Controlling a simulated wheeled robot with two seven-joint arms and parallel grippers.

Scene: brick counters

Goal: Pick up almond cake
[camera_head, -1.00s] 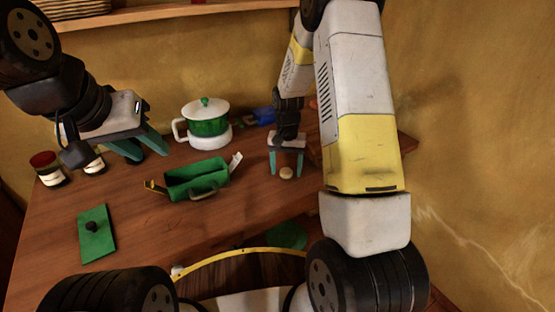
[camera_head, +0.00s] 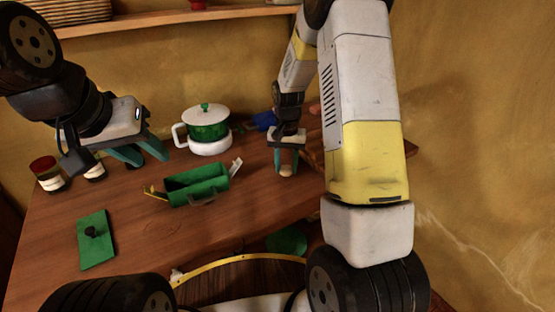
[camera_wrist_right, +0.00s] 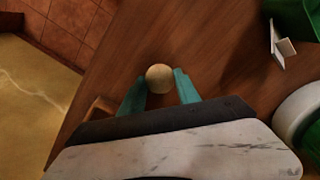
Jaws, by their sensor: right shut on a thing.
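The almond cake (camera_head: 286,170) is a small, round, pale-tan piece at the right of the wooden counter. My right gripper (camera_head: 287,164) is shut on it, pointing down. In the right wrist view the cake (camera_wrist_right: 159,77) sits between the tips of the two teal fingers (camera_wrist_right: 160,90), and its rounded outer side shows beyond them. I cannot tell whether it touches the counter. My left gripper (camera_head: 148,157) hangs over the left part of the counter, open and empty, with its teal fingers apart.
A green open box (camera_head: 197,188) with a handle is in the middle of the counter. A white and green pot (camera_head: 206,125) stands behind it. A green lid (camera_head: 97,240) lies front left, and jars (camera_head: 47,174) stand at the left. A blue item (camera_head: 263,121) lies at the back.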

